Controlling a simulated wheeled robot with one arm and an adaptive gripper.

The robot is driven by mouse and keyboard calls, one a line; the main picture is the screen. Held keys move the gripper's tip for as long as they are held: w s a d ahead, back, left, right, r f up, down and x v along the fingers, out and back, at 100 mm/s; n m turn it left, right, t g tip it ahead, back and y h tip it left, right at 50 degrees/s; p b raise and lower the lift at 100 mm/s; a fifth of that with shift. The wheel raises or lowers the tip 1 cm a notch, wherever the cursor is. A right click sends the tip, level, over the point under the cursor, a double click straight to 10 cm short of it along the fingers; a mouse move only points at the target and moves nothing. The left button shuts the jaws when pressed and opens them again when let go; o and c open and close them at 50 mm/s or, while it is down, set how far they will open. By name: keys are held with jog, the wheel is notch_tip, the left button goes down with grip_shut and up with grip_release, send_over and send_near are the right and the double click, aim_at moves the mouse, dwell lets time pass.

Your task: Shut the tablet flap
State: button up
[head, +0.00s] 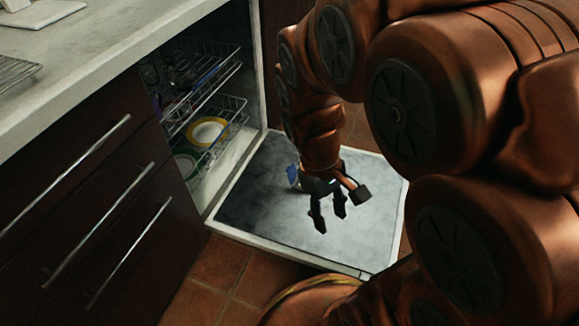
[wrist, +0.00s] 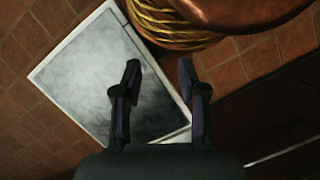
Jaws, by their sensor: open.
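The dishwasher door (head: 255,215) lies folded down flat, its grey inner face up, in front of the open dishwasher. A small blue and white piece (head: 292,176) shows on the door just left of my wrist; it is partly hidden, and I cannot tell whether it is the tablet flap or something in it. No flap can be made out in the wrist view. My gripper (head: 331,216) is over the door, fingers pointing down, open and empty. In the wrist view my gripper (wrist: 160,85) has its fingers apart, with the door (wrist: 95,75) beyond them.
Dishwasher racks (head: 222,115) hold dishes, including a yellow-rimmed plate (head: 207,132). Dark drawers (head: 90,200) with long handles and a pale counter (head: 75,65) are at left. A woven basket-like thing (wrist: 170,28) is by the door's edge. Brown tiled floor (head: 225,265) is around.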

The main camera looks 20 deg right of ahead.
jog(key=w+d+f+n+h, duration=0.1)
jog(key=w+d+f+n, duration=0.2)
jog(key=w, duration=0.5)
jog(key=w+d+f+n+h, duration=0.1)
jog(key=w+d+n+h, duration=0.15)
jog(key=w+d, duration=0.4)
jog(key=n+t, duration=0.4)
jog(key=n, duration=1.5)
send_over(288, 168)
jog(key=s+a, duration=0.1)
jog(key=a, duration=0.3)
notch_tip(288, 168, down, 26)
jog(key=r, duration=0.1)
jog(key=b+x, duration=0.2)
jog(key=x, duration=0.6)
jog(key=shift+w+r+b, duration=0.1)
jog(key=shift+b, duration=0.2)
grip_shut()
